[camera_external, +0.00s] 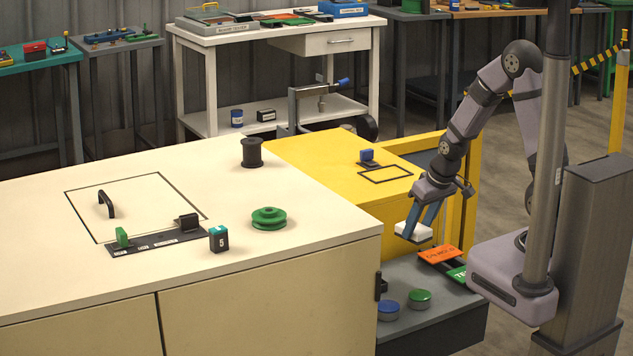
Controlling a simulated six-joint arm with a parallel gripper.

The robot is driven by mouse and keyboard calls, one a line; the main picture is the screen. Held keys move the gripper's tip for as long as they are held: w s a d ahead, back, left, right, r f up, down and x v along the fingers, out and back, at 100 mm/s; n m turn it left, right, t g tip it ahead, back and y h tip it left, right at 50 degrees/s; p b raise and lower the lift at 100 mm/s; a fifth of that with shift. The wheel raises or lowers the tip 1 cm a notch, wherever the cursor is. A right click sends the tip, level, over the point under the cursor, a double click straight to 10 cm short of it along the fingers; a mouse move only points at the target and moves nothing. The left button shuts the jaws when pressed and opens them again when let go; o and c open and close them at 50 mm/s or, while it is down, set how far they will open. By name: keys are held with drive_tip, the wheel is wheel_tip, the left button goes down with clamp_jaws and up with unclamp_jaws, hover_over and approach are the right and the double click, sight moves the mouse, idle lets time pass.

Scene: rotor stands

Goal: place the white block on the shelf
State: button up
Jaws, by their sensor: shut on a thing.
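The white block (413,232) is between the blue fingers of my gripper (419,224), which points downward. My gripper is shut on the block and holds it in front of the yellow cabinet (310,152), near its top right part. A grey shelf (398,271) juts out at the lower right, below and in front of the block. The block looks to be above this shelf, but the exact height is hard to tell. Which surface is the task's shelf is not certain from this view.
On the grey shelf lie an orange plate (440,253), a green plate (458,274), a blue button (388,310) and a green button (419,298). A small blue-topped piece (368,158) stands on the yellow cabinet. The cream cabinet (250,290) carries a green pulley (268,219) and a black spool (252,152).

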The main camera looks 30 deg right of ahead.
drive_tip(key=shift+m+h, duration=0.3)
drive_tip(key=shift+m, duration=0.6)
drive_tip(key=shift+w+a+f+b, duration=0.55)
drive_tip(key=shift+a+f+b, duration=0.25)
drive_tip(key=shift+b, duration=1)
drive_tip(key=shift+w+a+f+b, duration=0.5)
drive_tip(key=shift+a+f+b, duration=0.3)
drive_tip(key=shift+b, duration=1)
drive_tip(key=shift+f, duration=0.2)
wheel_tip(320, 180, down, 6)
drive_tip(key=b, duration=0.6)
drive_tip(key=shift+f, duration=0.25)
drive_tip(key=shift+f+b, duration=0.55)
drive_tip(key=o, duration=1.3)
drive_tip(key=shift+c, duration=0.2)
